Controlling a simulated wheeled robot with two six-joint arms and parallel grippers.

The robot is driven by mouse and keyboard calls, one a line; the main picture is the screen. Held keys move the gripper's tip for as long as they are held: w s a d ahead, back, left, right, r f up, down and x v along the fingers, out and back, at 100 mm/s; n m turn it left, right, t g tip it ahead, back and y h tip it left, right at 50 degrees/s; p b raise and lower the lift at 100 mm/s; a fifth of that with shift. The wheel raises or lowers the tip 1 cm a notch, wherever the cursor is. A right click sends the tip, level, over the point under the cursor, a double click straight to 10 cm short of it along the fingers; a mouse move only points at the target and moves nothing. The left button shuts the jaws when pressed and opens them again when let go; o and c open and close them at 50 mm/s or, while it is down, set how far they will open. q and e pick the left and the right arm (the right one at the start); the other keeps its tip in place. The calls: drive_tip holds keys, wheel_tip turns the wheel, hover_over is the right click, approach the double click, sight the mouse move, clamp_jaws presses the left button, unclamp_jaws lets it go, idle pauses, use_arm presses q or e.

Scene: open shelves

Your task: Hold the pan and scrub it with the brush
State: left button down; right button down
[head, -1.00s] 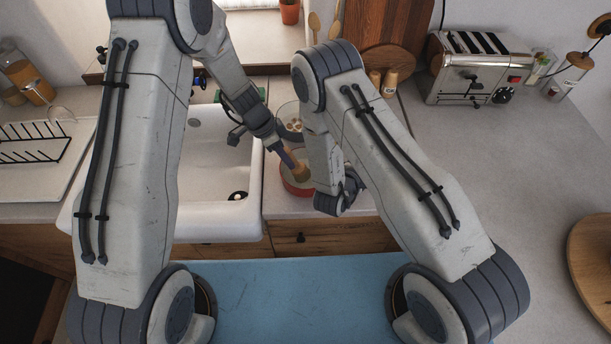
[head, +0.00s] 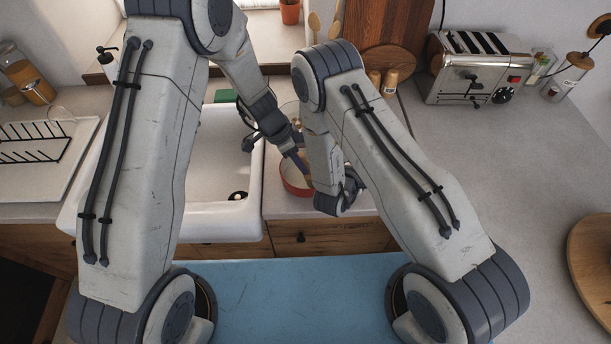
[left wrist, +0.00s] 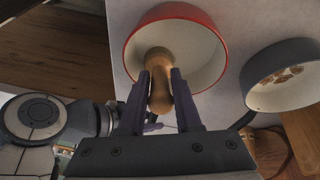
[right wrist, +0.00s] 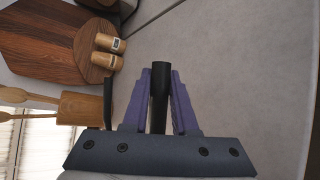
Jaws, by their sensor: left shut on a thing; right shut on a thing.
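The red pan (head: 287,184) with a cream inside stands on the counter right of the sink, partly hidden by my arms; it also shows in the left wrist view (left wrist: 208,70). My left gripper (head: 300,160) is shut on the wooden brush (left wrist: 158,92), also seen in the left wrist view. The brush's far end is over the inside of the pan; I cannot tell whether it touches the bottom. In the right wrist view my right gripper (right wrist: 160,72) is shut on the black pan handle (right wrist: 158,105).
A dark pot (left wrist: 283,82) with small pieces inside stands beside the pan. The white sink (head: 220,190) lies to the left. A toaster (head: 478,68), wooden boards (head: 385,35) and two shakers (head: 383,80) stand at the back. The right counter is mostly clear.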

use_arm(q)
drive_tip(key=shift+w+d, duration=0.3)
drive_tip(key=shift+w, duration=0.2)
drive_tip(key=shift+w+d, duration=0.3)
drive_tip(key=shift+w, duration=0.2)
drive_tip(key=shift+s+a, duration=0.7)
drive_tip(key=shift+s, duration=0.35)
drive_tip(key=shift+a, duration=0.1)
